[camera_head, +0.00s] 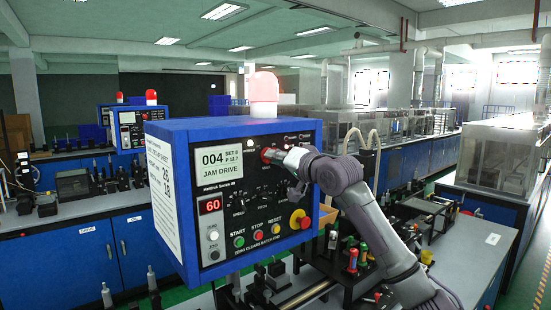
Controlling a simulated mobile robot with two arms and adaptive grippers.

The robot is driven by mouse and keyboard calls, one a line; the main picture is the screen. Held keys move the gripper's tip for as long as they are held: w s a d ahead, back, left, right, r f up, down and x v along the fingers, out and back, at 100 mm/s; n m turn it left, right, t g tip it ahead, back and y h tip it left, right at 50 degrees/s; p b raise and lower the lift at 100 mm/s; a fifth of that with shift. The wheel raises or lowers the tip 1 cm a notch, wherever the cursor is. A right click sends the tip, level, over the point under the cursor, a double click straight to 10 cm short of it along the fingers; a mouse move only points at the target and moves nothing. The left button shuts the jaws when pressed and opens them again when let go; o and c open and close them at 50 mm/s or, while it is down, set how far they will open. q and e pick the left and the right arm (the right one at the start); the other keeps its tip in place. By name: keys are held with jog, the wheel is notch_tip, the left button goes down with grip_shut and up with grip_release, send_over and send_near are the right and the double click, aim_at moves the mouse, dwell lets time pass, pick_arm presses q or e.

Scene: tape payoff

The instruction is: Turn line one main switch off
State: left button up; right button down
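A blue control box (176,133) with a black front panel stands in the middle of the head view. Its screen (219,169) reads "004" and "JAM DRIVE". A small red knob (265,155) sits on the panel's upper part, right of the screen. My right gripper (275,155) is at this knob, its fingertips close to or touching it. The fingers partly cover the knob and nearby labels, so I cannot tell whether they grip it. A larger red knob on a yellow base (299,220) is at the panel's lower right. My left gripper is not in view.
Below the screen are a red "60" display (210,206), a green start button (239,242), a red stop button (258,237) and a yellow reset button (276,229). A pale red lamp (264,90) tops the box. Benches with equipment stand behind.

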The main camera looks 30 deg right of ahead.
dwell(0.4)
jog(key=shift+n+p, duration=5.65)
jog(key=shift+n, duration=3.25)
jog(key=c, duration=1.2)
grip_release()
